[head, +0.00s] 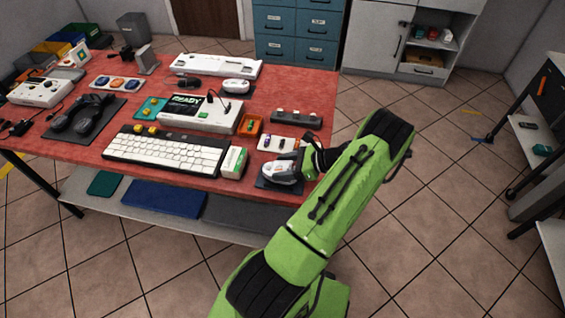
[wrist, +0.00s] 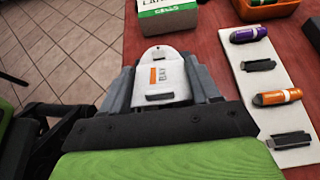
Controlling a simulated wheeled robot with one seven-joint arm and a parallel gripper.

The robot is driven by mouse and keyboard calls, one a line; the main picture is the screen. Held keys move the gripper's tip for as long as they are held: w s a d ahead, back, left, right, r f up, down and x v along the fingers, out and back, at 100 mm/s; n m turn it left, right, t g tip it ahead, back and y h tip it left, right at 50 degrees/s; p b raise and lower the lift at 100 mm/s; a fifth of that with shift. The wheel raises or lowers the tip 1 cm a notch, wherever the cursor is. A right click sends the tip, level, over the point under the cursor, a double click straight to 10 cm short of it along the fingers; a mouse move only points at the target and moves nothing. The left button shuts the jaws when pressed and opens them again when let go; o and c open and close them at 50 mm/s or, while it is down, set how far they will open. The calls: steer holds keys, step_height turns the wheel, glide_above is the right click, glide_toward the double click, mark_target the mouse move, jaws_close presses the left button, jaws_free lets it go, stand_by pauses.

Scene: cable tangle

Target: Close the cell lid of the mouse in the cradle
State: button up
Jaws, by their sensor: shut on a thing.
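The mouse (head: 279,174) is pale and sits at the near right corner of the red table, on a dark pad or cradle (head: 262,184). My gripper (head: 297,167) is over its right side. In the wrist view my gripper (wrist: 162,80) has its two grey fingers on either side of a white cell lid (wrist: 161,58) with an orange mark and dark lettering, and is shut on it. The far end of the lid shows a small round mark. The mouse body and cradle under the lid are mostly hidden there, and I cannot tell whether the lid is seated.
A white strip (wrist: 248,77) with a purple cell (wrist: 249,35), an orange cell (wrist: 277,97) and dark clips lies right of my gripper. A green-and-white cells box (head: 233,162) and an orange tray (head: 250,124) stand close by. A keyboard (head: 167,150) lies to the left.

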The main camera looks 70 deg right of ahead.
steer(key=shift+s+f+t, duration=0.1)
steer(key=shift+f+t, duration=0.15)
steer(key=shift+t, duration=0.15)
steer(key=o, duration=1.1)
steer(key=shift+c, duration=0.2)
steer(key=p+v, duration=0.2)
steer(key=v, duration=1.3)
steer(key=shift+s, duration=0.4)
steer(key=shift+r, duration=0.1)
